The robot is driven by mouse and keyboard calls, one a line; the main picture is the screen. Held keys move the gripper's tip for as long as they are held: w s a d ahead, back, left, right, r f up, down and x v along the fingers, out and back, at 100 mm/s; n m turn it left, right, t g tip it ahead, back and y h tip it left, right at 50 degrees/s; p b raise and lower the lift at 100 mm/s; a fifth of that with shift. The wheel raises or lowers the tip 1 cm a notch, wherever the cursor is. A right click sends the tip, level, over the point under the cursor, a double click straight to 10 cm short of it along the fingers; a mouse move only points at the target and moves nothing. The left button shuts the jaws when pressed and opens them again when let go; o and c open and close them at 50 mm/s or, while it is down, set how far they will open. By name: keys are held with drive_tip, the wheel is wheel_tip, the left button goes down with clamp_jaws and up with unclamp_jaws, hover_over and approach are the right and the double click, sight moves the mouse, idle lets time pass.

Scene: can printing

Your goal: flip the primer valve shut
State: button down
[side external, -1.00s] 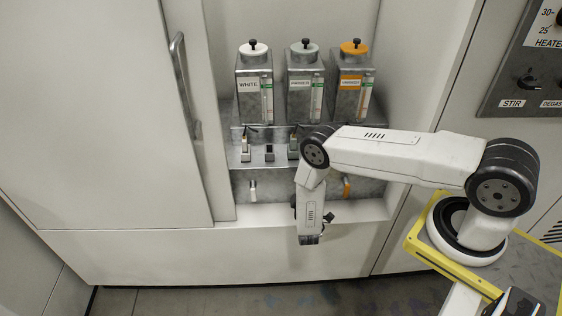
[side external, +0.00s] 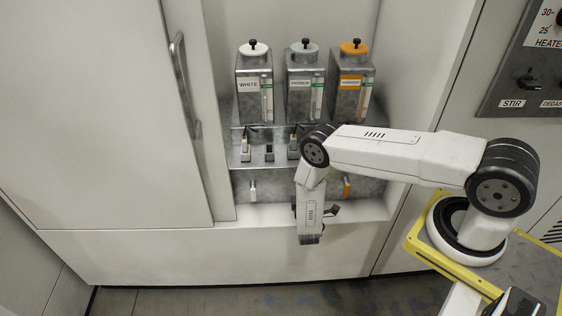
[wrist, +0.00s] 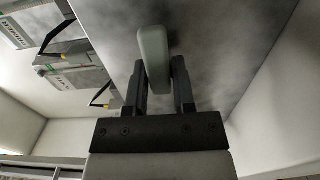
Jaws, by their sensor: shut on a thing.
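The primer valve's grey lever (wrist: 153,60) shows in the wrist view, standing out from a grey metal panel. My gripper (wrist: 161,70) has a dark finger on each side of it and is shut on it. The primer tank (side external: 304,98), with a grey lid, stands on the shelf above, between the white and varnish tanks.
The white valve lever (side external: 253,190) is left of my wrist and the orange one (side external: 347,187) is right of it. The white tank (side external: 254,100) and varnish tank (side external: 351,100) stand above. A cabinet door with a handle (side external: 183,85) is at left.

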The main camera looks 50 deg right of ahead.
drive_tip(key=shift+s, duration=0.1)
drive_tip(key=c, duration=0.5)
unclamp_jaws()
drive_tip(key=shift+v, duration=3.85)
